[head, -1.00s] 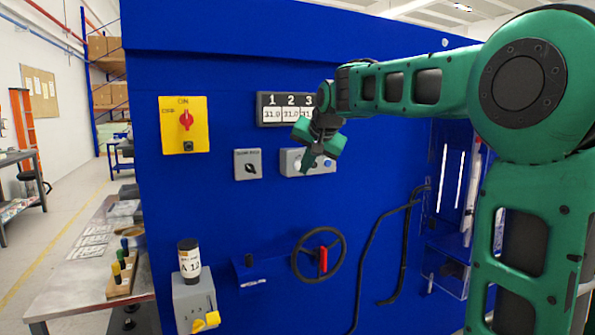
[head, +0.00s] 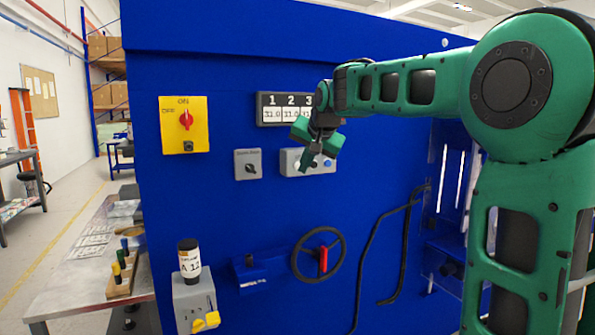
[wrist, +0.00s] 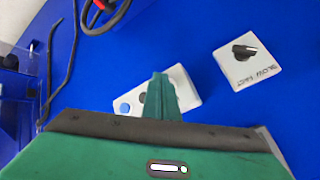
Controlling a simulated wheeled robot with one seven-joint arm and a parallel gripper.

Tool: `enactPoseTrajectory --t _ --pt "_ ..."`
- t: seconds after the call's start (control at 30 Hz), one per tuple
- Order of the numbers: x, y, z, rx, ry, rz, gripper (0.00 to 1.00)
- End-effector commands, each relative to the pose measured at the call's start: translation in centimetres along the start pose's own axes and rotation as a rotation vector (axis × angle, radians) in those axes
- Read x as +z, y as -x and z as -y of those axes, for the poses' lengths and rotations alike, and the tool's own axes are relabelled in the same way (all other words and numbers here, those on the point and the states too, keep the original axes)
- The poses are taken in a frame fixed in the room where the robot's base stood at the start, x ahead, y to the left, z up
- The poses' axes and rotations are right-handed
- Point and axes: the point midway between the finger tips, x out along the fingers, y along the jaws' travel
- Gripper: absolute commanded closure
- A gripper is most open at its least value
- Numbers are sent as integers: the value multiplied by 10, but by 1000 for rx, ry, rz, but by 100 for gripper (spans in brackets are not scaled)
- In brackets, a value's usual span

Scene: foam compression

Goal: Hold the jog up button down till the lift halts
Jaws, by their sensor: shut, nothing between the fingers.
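The jog button box (head: 287,163) is a small light-grey box on the blue panel, below a three-number display. A blue button (head: 328,162) shows at its right side. My gripper (head: 304,166) is shut and empty, with its tips in front of the middle-left of the box. The gripper hides part of the box face. In the wrist view, the shut fingers (wrist: 160,82) overlap the box (wrist: 187,89), and round buttons (wrist: 124,107) show beside them. I cannot tell whether the tips touch or press a button.
The display (head: 284,109) reads about 31.0 in its columns. A slow/fast selector (head: 248,165) is left of the box, a yellow switch with red knob (head: 185,124) farther left. A black handwheel (head: 319,255) is below.

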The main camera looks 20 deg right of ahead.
Motion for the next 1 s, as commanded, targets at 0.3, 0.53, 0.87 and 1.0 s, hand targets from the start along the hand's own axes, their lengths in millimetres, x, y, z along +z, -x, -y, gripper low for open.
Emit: enactPoseTrajectory --t 0.3,0.53,0.87,1.0 --pt "-1 -2 1 1 0 0 100" --pt "-2 -4 2 1 0 1 100" --pt "-4 -6 4 1 0 0 100" --pt "-4 -6 4 0 0 0 100"
